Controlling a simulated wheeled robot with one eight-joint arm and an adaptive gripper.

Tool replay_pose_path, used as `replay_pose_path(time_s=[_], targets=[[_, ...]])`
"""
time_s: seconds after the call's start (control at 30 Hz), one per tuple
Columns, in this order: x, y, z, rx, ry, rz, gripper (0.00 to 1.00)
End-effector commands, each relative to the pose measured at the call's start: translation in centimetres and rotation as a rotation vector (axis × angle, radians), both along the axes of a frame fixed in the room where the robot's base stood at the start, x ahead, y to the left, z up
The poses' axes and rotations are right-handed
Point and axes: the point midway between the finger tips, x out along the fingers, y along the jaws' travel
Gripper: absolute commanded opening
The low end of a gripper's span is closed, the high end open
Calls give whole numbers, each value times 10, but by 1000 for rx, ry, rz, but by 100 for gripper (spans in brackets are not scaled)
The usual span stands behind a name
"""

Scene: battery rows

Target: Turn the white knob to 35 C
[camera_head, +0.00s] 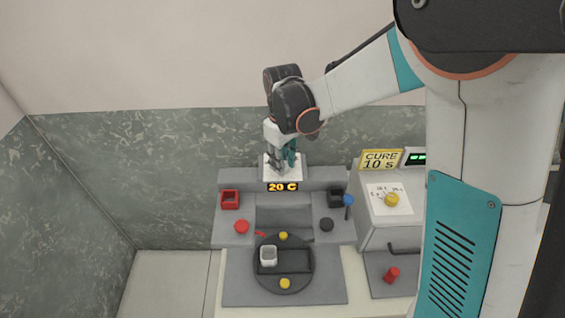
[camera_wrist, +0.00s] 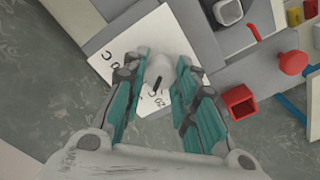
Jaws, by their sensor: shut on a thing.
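The white knob (camera_wrist: 159,68) stands on a white dial plate (camera_wrist: 112,58) and shows between my fingers in the wrist view. A black mark on the knob points down toward my palm. My gripper (camera_wrist: 163,66) is shut on the knob, one teal finger on each side. In the head view my gripper (camera_head: 283,160) comes down from above on the plate (camera_head: 268,172) at the back of the grey station, and it hides the knob. The display (camera_head: 283,187) in front reads 20 C. Some dial lettering is partly covered by my fingers.
In front are a red square holder (camera_head: 230,199), a dark holder (camera_head: 336,198), a red button (camera_head: 241,226), a dark button (camera_head: 326,224) and a round turntable (camera_head: 262,282) with a white cup (camera_head: 268,255). A cabinet with a "CURE 10 s" sign (camera_head: 380,159) stands at right.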

Motion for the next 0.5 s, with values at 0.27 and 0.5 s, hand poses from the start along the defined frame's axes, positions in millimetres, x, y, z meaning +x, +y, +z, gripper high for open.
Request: replay_pose_path(time_s=[0.27,0.5], targets=[[0,0,-1,1,-1,-208,3],[0,0,0,1,-1,-324,3]])
